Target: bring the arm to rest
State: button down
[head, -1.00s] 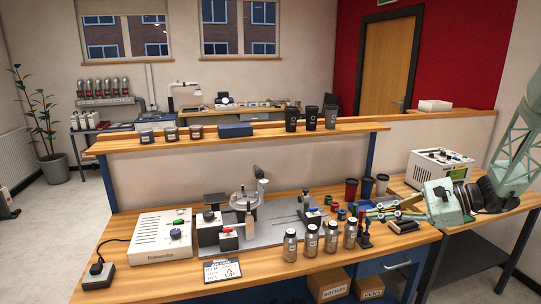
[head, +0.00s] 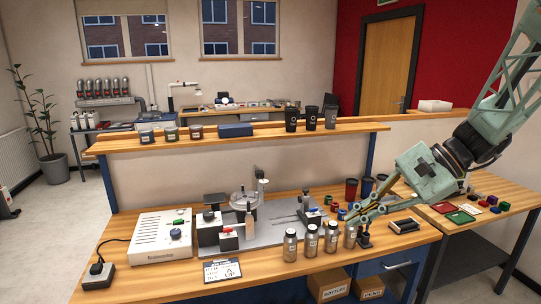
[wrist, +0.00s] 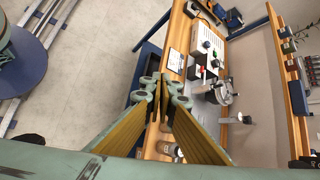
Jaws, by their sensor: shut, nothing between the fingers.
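My arm reaches in from the right in the head view. My gripper (head: 350,214) points down and to the left over the right part of the workbench, near the steel bottles (head: 311,241). Its fingers are together with nothing between them. In the wrist view the fingertips of my gripper (wrist: 163,88) meet near the middle, with the bench beyond them. The fingers overlap the rightmost bottle's upper part in the head view; I cannot tell whether they touch it.
The workbench (head: 130,272) holds a white control box (head: 161,239), a marking fixture (head: 270,232) and a label card (head: 222,270). Dark cups (head: 351,189) stand behind my fingers. A raised shelf (head: 270,138) runs behind. Coloured trays (head: 460,216) lie on the right table.

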jog(key=s+a+r+n+g+h, duration=0.1)
jog(key=s+a+r+n+h, duration=0.1)
jog(key=s, duration=0.6)
jog(key=s+a+r+n+h, duration=0.2)
jog(key=s+a+r+n, duration=0.1)
jog(key=s, duration=0.4)
jog(key=s+d+r+n+t+h, duration=0.1)
jog(key=s+d+n+h, duration=0.1)
jog(key=s, duration=0.7)
jog(key=s+d+r+n+t+h, duration=0.1)
jog(key=s+d+n+t+h, duration=0.1)
jog(key=s, duration=0.8)
jog(key=shift+s+d+n+h, duration=0.2)
jog(key=shift+n+h, duration=0.4)
jog(key=shift+n, duration=0.8)
jog(key=shift+d+r, duration=0.1)
